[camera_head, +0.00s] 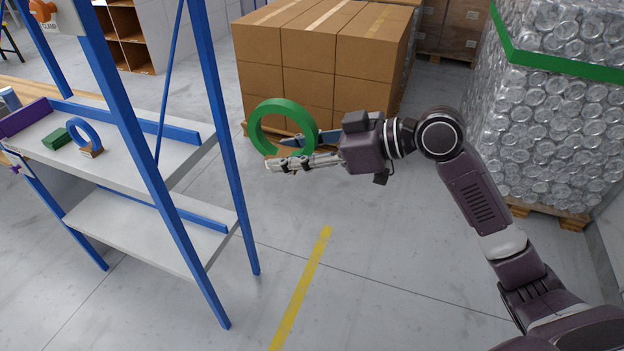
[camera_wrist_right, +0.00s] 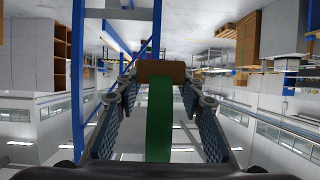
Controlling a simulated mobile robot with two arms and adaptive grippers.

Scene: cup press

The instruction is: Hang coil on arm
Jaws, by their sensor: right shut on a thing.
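A green coil (camera_head: 259,125), a ring with a small brown patch low on it, is held upright by my right gripper (camera_head: 284,153). Its fingers are shut on the lower part of the coil, clear of the floor, between the rack and the boxes. In the right wrist view the green band (camera_wrist_right: 159,120) runs between the two fingers, with a brown block (camera_wrist_right: 161,70) at its far end. A blue ring (camera_head: 83,131) with a brown patch stands on the rack's upper shelf. I cannot make out a hanging arm for certain. My left gripper is not in view.
A blue-framed rack with an upper shelf (camera_head: 125,163) and lower shelf (camera_head: 120,228) stands left of the coil. A green block (camera_head: 56,139) lies on the upper shelf. Cardboard boxes (camera_head: 310,55) stand behind; a pallet of cans (camera_head: 560,110) stands right. The floor between is clear.

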